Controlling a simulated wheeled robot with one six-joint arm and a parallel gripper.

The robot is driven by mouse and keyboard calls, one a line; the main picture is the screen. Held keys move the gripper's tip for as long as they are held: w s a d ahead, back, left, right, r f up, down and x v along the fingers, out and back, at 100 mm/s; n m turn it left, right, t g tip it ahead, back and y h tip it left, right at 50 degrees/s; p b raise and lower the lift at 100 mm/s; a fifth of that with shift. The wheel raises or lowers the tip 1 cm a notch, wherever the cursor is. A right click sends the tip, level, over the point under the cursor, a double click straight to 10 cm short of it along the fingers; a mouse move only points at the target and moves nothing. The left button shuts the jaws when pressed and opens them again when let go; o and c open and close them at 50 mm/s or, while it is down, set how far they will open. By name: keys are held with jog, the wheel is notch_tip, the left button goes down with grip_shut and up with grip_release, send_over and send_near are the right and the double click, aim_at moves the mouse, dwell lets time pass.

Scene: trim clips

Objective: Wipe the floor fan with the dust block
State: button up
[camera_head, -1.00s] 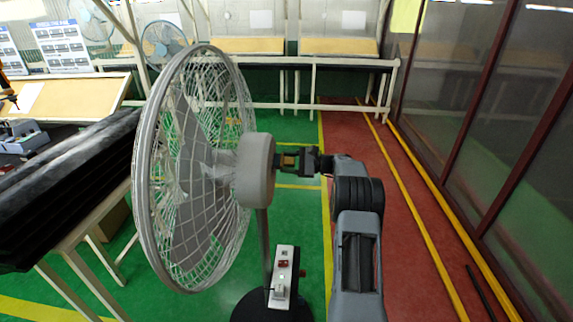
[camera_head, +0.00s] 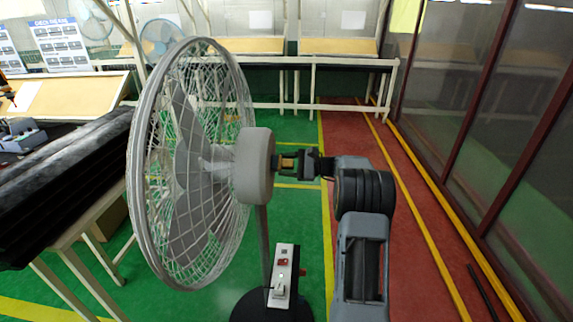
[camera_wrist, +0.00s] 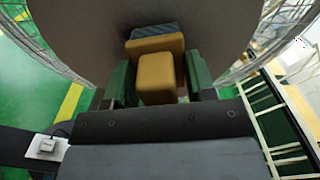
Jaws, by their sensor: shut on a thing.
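The floor fan (camera_head: 192,165) stands upright on a dark round base, with a wire cage and a grey motor housing (camera_head: 254,165). My gripper (camera_head: 297,163) is at the right side of the housing. In the wrist view my gripper (camera_wrist: 158,82) is shut on the dust block (camera_wrist: 156,76), a tan block with a blue-grey far layer. The block's far face is against or very near the housing (camera_wrist: 90,30); I cannot tell if they touch. In the head view the block is mostly hidden between the fingers.
The fan's control box (camera_head: 283,270) stands low on its base. A table with long black items (camera_head: 70,180) is at the left. A red walkway (camera_head: 400,200) and glass panels lie right. White-framed benches (camera_head: 340,62) line the back.

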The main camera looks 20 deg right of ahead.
jog(key=shift+s+a+b, duration=0.3)
jog(key=shift+s+a, duration=0.1)
jog(key=shift+s, duration=0.35)
jog(key=shift+s+a+b, duration=0.3)
jog(key=shift+s+a, duration=0.1)
jog(key=shift+s, duration=0.35)
jog(key=shift+s+a+b, duration=0.3)
jog(key=shift+s+a, duration=0.1)
jog(key=shift+s, duration=0.35)
jog(key=shift+s+a+b, duration=0.25)
jog(key=shift+s+a, duration=0.2)
jog(key=shift+s, duration=0.2)
jog(key=shift+s+a+b, duration=0.25)
jog(key=shift+s+a, duration=0.15)
jog(key=shift+s, duration=0.2)
jog(key=w+d+p, duration=0.4)
jog(key=w+d, duration=0.2)
jog(key=w, duration=0.5)
jog(key=shift+w+d+p, duration=0.15)
jog(key=shift+d+p, duration=0.05)
jog(key=shift+p, duration=0.2)
jog(key=shift+d, duration=0.1)
jog(key=shift+v, duration=2.95)
jog(key=shift+p+v, duration=0.3)
jog(key=shift+v, duration=1.2)
